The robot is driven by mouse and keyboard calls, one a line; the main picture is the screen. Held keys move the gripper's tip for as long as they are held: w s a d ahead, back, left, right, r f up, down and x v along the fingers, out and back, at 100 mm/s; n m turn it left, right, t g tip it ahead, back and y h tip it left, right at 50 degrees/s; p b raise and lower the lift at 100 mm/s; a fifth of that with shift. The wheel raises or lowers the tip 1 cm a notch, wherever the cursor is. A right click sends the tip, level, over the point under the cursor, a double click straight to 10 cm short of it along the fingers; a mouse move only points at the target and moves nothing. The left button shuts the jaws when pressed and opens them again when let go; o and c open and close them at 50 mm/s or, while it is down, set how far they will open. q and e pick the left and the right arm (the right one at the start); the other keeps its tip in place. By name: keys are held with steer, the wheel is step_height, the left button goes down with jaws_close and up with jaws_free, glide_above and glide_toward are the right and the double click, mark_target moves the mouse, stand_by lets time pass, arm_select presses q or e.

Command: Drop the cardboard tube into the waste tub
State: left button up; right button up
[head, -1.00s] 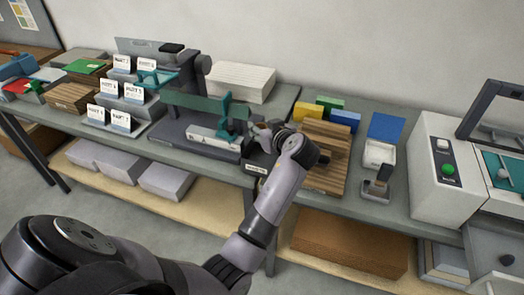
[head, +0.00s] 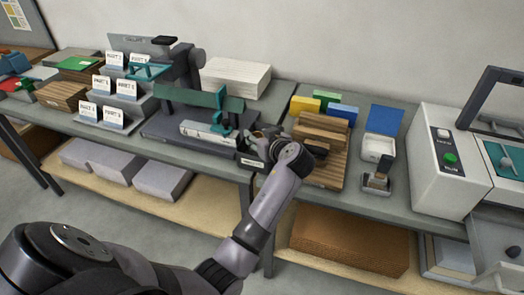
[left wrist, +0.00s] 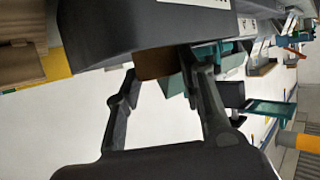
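A brown piece, which looks like the cardboard tube (left wrist: 156,64), sits between the fingertips of my left gripper (left wrist: 160,66) in the left wrist view. The fingers are apart by about its width and appear to be closed on it. Part of it is hidden behind a dark grey box with a white label, which looks like the waste tub (left wrist: 100,30). In the head view the tub (head: 250,153) stands at the table's front edge, with my left gripper (head: 264,136) at its upper right. The fingertips are small and partly covered by my wrist there. My right gripper is not in view.
A machine with a green bar (head: 200,97) stands close left of the tub. Stacked wooden boards (head: 322,135) are close right of my wrist. A white open box (head: 377,148) and a stamp (head: 376,182) lie farther right. White paper (head: 235,77) is behind.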

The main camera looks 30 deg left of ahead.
arm_select(q)
steer(key=o, duration=0.5)
steer(key=shift+c, duration=0.2)
step_height(320, 180, up, 10)
stand_by(0.4)
